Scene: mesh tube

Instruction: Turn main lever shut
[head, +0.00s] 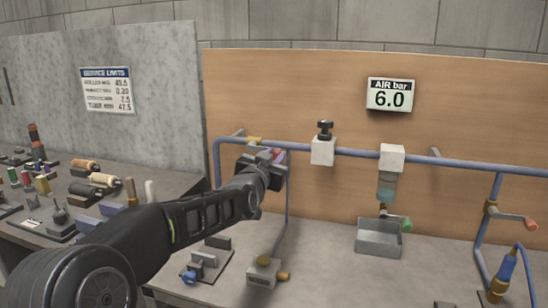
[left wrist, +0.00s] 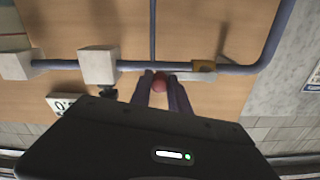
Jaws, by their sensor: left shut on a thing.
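The main lever has a red knob (head: 278,152) and sits at a brass valve (head: 254,141) on the blue pipe, left of centre in the head view. My left gripper (head: 270,160) is at the lever and hides most of it there. In the left wrist view the gripper's two fingers (left wrist: 160,90) are shut on the red knob (left wrist: 159,84). The brass valve (left wrist: 204,67) shows beside them, and the lever between valve and knob looks roughly along the pipe. My right gripper is not in view.
The blue pipe (head: 450,162) runs along the wooden board with a regulator (head: 323,150) and a filter bowl (head: 387,185). The gauge (head: 390,96) reads 6.0. Another red-tipped lever (head: 528,223) is at right.

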